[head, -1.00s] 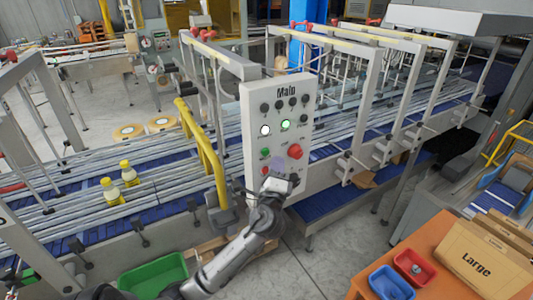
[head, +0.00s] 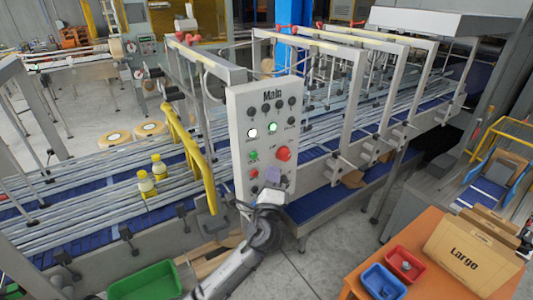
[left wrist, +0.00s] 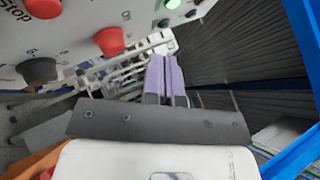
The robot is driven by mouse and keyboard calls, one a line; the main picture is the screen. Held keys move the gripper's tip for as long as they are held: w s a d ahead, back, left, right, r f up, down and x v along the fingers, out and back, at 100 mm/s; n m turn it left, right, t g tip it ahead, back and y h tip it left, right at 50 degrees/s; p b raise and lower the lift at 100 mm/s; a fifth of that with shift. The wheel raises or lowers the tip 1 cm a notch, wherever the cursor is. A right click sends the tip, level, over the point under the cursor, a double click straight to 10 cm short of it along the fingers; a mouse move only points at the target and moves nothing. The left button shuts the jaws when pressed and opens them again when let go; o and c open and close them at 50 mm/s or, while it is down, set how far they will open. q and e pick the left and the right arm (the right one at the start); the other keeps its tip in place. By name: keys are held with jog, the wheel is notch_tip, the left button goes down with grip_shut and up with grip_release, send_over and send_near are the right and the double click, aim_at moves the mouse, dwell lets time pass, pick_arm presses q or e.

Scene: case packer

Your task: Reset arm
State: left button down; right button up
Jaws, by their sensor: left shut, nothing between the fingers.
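My left gripper (head: 273,178) is just in front of the lower right part of the grey Main control panel (head: 262,170), below its large red button (head: 283,154). Its two pale purple fingers show together in the left wrist view (left wrist: 165,78), shut with nothing between them. That view also shows red buttons of the panel, one (left wrist: 110,40) left of the fingertips. They are apart from the fingers. Two lamps on the panel are lit, one white (head: 252,133) and one green (head: 272,127). My right gripper is not in view.
A yellow guard rail (head: 190,150) stands left of the panel. A green bin (head: 147,281) is at lower left. An orange table (head: 430,245) with red and blue trays and a Large carton (head: 466,256) is at right.

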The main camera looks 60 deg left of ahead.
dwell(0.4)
pick_arm(q)
notch_tip(320, 180, down, 4)
jog(key=s+a+n+g+h, duration=0.15)
jog(key=n+g, duration=0.25)
jog(key=n, duration=0.5)
jog(key=s+d+f+n+h, duration=0.2)
jog(key=d+f+h, duration=0.9)
jog(key=d, duration=0.4)
jog(key=s+d+f+g+h+p, duration=0.1)
jog(key=s+d+f+g+h, duration=0.1)
jog(key=s+d+f, duration=0.2)
jog(key=s+d+f+m+g+h+p, duration=0.1)
jog(key=s+d+f+g+h, duration=0.1)
jog(key=s+d, duration=0.4)
jog(key=s+d+f+m+g+h+p, duration=0.1)
jog(key=s+d+f, duration=0.4)
jog(key=s, duration=0.5)
jog(key=shift+f+g+h+p, duration=0.3)
jog(key=shift+g+h+p, duration=0.2)
jog(key=shift+g+h, duration=0.1)
